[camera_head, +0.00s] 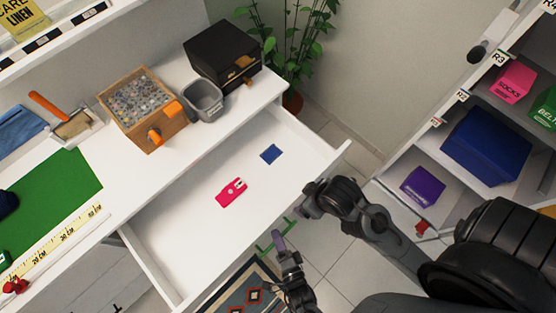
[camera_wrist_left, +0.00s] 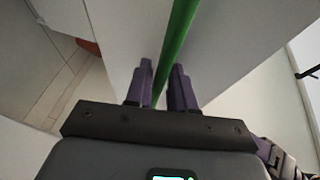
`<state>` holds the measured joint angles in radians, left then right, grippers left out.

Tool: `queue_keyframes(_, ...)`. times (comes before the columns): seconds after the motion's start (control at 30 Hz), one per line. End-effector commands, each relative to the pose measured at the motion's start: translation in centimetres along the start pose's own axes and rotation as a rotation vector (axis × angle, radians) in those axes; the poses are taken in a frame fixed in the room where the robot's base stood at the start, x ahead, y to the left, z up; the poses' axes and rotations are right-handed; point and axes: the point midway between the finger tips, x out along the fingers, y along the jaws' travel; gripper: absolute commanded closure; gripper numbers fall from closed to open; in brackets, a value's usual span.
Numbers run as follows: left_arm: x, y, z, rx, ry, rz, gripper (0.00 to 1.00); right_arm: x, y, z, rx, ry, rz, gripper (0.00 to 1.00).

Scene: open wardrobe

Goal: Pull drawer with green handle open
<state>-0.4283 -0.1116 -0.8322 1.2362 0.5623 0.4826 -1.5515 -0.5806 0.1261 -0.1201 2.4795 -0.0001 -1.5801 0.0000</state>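The white drawer (camera_head: 190,229) is pulled out from under the white counter, with its inside showing. Its green handle (camera_head: 264,246) is on the drawer front, partly hidden by my left gripper (camera_head: 279,241) in the head view. In the left wrist view, the handle (camera_wrist_left: 178,32) runs between the two purple fingers of my left gripper (camera_wrist_left: 160,90), which are close on both sides of it. My right gripper (camera_head: 309,204) is by the drawer's front right edge; its fingers are not clear.
A pink item (camera_head: 231,192) and a blue item (camera_head: 271,154) lie in the drawer. A wooden box (camera_head: 142,104), a grey bin (camera_head: 203,99) and a black box (camera_head: 222,56) stand on the counter. Open shelves (camera_head: 439,173) are on the right. A patterned rug (camera_head: 243,289) lies below.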

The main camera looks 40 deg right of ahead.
Motion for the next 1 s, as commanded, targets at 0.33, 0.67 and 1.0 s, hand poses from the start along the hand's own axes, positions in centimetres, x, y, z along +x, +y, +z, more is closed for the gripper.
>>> queue_keyframes(0.33,-2.9,0.0,0.0,0.001,0.0,0.005,0.77,-0.5,-0.1,-0.2,0.005,0.001,-0.004,0.16)
queue_keyframes(0.67,-8.4,0.0,0.0,0.0,0.001,0.003,0.77,-1.1,-0.2,-0.4,0.009,0.002,-0.007,0.16)
queue_keyframes(1.0,-10.8,0.0,0.0,0.0,0.0,0.0,0.77,-1.2,-0.1,-0.5,0.008,0.002,-0.006,0.16)
